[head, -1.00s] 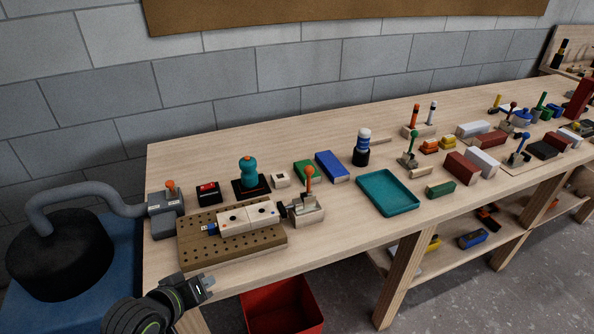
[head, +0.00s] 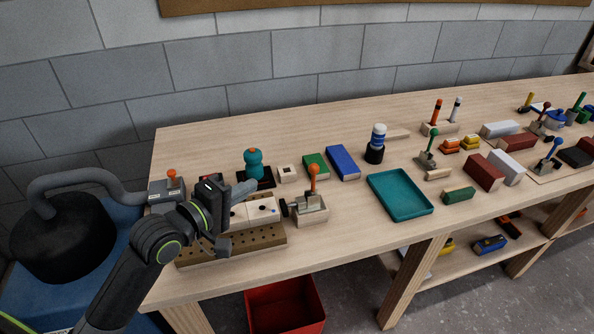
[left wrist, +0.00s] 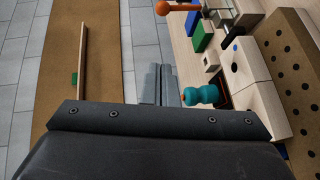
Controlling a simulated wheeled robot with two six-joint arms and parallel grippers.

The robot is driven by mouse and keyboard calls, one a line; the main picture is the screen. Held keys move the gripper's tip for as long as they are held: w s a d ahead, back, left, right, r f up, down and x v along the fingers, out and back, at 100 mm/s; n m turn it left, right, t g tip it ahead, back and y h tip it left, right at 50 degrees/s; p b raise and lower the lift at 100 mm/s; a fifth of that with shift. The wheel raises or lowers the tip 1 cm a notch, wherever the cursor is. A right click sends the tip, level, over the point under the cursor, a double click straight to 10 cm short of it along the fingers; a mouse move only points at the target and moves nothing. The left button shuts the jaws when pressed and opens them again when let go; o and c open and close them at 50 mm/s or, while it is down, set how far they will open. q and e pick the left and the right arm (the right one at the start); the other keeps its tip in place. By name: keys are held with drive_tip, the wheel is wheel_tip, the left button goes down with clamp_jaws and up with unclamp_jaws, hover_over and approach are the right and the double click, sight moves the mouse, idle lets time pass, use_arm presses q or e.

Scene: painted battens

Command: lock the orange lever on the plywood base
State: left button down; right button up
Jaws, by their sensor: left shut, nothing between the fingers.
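The orange lever (head: 314,171) has a round orange knob on an upright orange shaft. It rises from a metal clamp on a small pale plywood base (head: 313,220) near the bench's front edge. A dark clamp tip points left toward the pale blocks. The knob also shows at the top of the left wrist view (left wrist: 162,8). My left gripper (head: 248,188) is above the pale blocks, left of the lever and apart from it. Its grey fingers are together and empty in the left wrist view (left wrist: 160,85). My right gripper is not in view.
A teal bottle-like piece (head: 253,163) stands behind. Green (head: 316,164) and blue (head: 342,162) blocks lie behind the lever. A teal tray (head: 400,212) is to its right.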

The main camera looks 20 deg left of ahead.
sight(313, 182)
use_arm(q)
drive_tip(key=s+d+p+x, duration=0.1)
drive_tip(key=d+x, duration=0.1)
drive_tip(key=x, duration=1.1)
drive_tip(key=shift+d+f, duration=0.15)
drive_tip(key=shift+d, duration=0.1)
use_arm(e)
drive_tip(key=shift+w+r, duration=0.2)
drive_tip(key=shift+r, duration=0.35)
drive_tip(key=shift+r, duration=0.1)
